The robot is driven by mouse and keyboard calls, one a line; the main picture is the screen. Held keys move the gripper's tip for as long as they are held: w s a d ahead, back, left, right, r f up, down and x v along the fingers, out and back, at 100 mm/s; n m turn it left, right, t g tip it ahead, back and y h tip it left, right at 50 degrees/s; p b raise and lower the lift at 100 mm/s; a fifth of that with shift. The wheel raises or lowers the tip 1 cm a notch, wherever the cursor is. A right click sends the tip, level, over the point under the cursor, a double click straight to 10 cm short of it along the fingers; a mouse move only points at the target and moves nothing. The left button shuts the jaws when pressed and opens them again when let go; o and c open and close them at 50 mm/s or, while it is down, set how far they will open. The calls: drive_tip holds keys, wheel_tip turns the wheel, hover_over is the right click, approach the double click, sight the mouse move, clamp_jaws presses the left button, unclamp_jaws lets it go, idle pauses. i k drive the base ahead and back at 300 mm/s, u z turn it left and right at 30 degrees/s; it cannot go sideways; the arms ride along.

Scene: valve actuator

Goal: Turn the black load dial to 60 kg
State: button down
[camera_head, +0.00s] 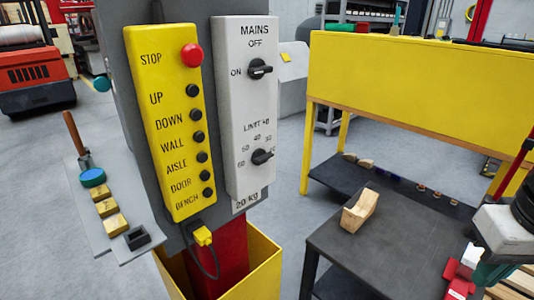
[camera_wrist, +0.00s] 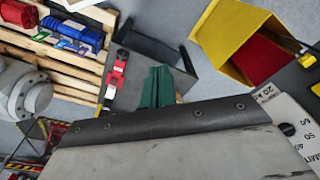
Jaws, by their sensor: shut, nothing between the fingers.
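The black load dial (camera_head: 262,157) is a knob on the lower part of the white panel (camera_head: 248,105), under the word LIMIT. Numbers surround it, with 60 at lower left and 40 above. Its bar appears to point right. The label below (camera_head: 247,202) reads 20 kg. The dial (camera_wrist: 288,130) also shows at the right edge of the wrist view, partly cut off. My gripper (camera_wrist: 157,88), with green fingers, is shut and empty in the wrist view. In the head view my gripper (camera_head: 490,272) is at the lower right, well apart from the dial.
A MAINS knob (camera_head: 260,69) is above the dial. A yellow button panel (camera_head: 170,120) with a red STOP button (camera_head: 192,55) is beside it. A dark table (camera_head: 375,245) carries a wooden block (camera_head: 360,210). A yellow bin (camera_head: 262,265) stands below the panels.

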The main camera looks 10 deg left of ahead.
sight(259, 157)
drive_tip(key=u, duration=0.55)
drive_tip(key=k, duration=1.3)
drive_tip(key=z, duration=0.05)
drive_tip(key=i, duration=0.45)
drive_tip(key=z, duration=0.8)
drive_tip(key=i, duration=1.1)
drive_tip(key=u, duration=0.3)
